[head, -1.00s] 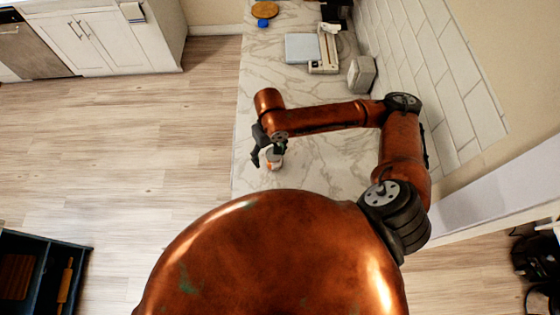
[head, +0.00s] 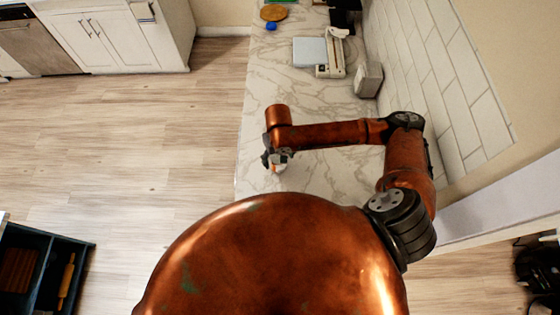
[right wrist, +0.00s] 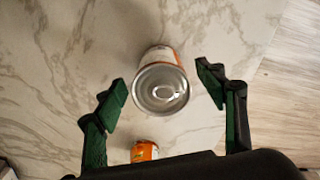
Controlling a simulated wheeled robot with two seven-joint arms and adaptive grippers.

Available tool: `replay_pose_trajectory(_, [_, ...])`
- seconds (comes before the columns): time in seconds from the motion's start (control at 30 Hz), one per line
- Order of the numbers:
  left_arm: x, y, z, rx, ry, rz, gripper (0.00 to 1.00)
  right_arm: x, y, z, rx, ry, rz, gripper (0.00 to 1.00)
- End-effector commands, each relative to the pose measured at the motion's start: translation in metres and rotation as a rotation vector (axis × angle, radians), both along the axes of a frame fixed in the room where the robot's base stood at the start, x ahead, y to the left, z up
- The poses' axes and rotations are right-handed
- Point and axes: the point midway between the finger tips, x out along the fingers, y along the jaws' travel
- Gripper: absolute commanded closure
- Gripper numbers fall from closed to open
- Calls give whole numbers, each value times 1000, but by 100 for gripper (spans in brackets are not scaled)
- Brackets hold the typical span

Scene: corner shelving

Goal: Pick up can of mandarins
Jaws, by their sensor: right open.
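A can with a silver pull-tab lid and a white and orange label (right wrist: 160,90) stands on the marble counter (right wrist: 60,60) in the right wrist view. Its label is too small to read. My right gripper (right wrist: 166,92) is open, with one green-black finger on each side of the can and a gap to both. In the head view the gripper (head: 271,158) is over the can (head: 279,168), hiding part of it. A smaller-looking orange can (right wrist: 145,151) shows nearer the gripper's palm in the wrist view. My left gripper is not in view.
A scale-like device (head: 330,58), a grey box (head: 368,79) and a round wooden board (head: 274,13) stand farther along the counter. A tiled wall (head: 425,70) borders its right side. The counter's left edge drops to open wooden floor (head: 130,140).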

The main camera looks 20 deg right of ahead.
Motion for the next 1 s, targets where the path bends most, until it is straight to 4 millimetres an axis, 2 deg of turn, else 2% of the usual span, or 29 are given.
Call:
replay_pose_trajectory(0.07, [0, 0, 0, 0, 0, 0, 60, 0, 0, 0, 0, 0, 0, 37])
replay_pose_trajectory(0.83, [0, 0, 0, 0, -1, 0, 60, 0, 0, 0, 0, 0, 0, 90])
replay_pose_trajectory(1.0, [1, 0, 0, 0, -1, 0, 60, 0, 0, 1, 0, -1, 0, 91])
